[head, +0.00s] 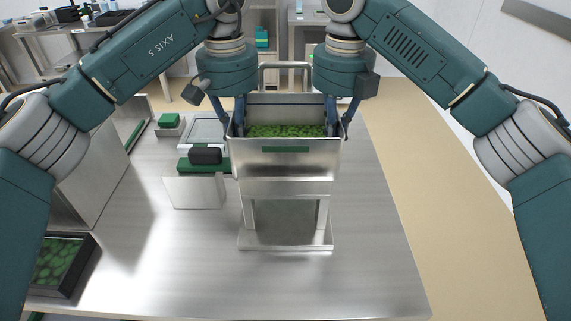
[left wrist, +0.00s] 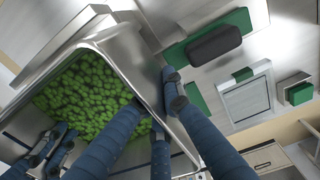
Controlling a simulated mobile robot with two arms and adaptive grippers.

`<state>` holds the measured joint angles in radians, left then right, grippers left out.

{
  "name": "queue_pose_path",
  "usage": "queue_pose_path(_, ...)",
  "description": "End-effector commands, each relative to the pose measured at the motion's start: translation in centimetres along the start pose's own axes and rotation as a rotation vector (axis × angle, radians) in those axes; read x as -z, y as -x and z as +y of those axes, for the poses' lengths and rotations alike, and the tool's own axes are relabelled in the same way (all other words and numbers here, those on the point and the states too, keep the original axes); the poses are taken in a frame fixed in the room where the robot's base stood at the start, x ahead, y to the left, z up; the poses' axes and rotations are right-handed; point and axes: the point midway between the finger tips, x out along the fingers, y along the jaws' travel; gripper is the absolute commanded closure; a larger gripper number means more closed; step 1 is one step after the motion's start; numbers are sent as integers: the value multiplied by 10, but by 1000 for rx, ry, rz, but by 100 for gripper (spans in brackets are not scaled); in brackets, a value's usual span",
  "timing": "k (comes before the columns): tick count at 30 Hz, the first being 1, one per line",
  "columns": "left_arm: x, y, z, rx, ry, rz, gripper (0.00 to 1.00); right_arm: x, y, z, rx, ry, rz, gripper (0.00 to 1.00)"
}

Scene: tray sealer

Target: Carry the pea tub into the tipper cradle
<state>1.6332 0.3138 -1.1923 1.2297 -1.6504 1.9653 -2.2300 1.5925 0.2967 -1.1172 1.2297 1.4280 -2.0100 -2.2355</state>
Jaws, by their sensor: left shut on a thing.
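The pea tub (head: 287,166) is a shiny steel box with green peas (head: 286,131) in it, upright at the centre of the head view. It also shows in the left wrist view (left wrist: 122,62). My left gripper (head: 237,124) is shut on its left side wall, one finger inside and one outside. My right gripper (head: 339,124) has its fingers on both sides of the right wall and looks closed on it. The steel tipper cradle (head: 286,244) stands directly under and behind the tub, with posts, a base plate and a rear hoop. I cannot tell whether the tub rests in it.
Left of the cradle are a green plate with a black block (head: 205,156), a grey framed panel and a small green box (head: 169,121). A dark tray of green produce (head: 58,262) is at the front left. The steel table (head: 375,235) is clear at the right.

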Motion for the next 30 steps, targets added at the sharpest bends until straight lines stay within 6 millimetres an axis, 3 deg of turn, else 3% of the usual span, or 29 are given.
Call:
queue_pose_path(1, 0, -6, 1, -2, -1, 1, 100, 0, -6, 1, -2, 1, -2, 100)
queue_pose_path(4, 0, -2, 1, -1, -1, 0, 75, 0, -2, 1, -2, 1, -1, 75)
queue_pose_path(16, 0, 5, 1, -1, -1, 3, 74, 0, -2, 0, 0, 0, 0, 74)
queue_pose_path(30, 0, 96, 0, 1, 2, 5, 74, 0, -3, 0, 0, 0, 0, 74)
